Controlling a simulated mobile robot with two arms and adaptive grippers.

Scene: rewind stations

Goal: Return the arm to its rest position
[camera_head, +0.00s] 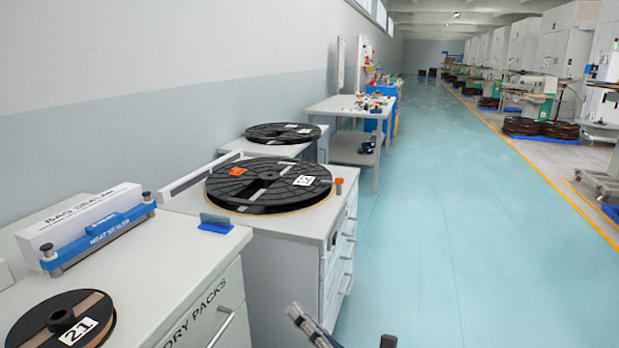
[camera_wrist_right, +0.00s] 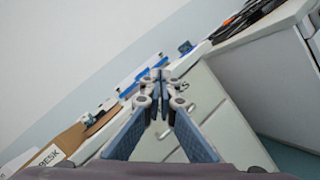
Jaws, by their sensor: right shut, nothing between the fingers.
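My right gripper (camera_head: 314,328) shows at the bottom edge of the head view, mostly cut off by the frame. It hangs in front of the cabinets, over the aisle side, apart from the worktops. In the right wrist view, the two blue-padded fingers of my right gripper (camera_wrist_right: 159,78) come together at their tips, with nothing between them. My left gripper is not in view.
A cabinet labelled DRY PACKS (camera_head: 207,308) bears a blue heat sealer (camera_head: 105,237), a bag sealer box and reel 21 (camera_head: 65,318). A large black reel (camera_head: 255,190) lies on the cabinet beyond. The blue-green floor (camera_head: 440,230) to the right is clear.

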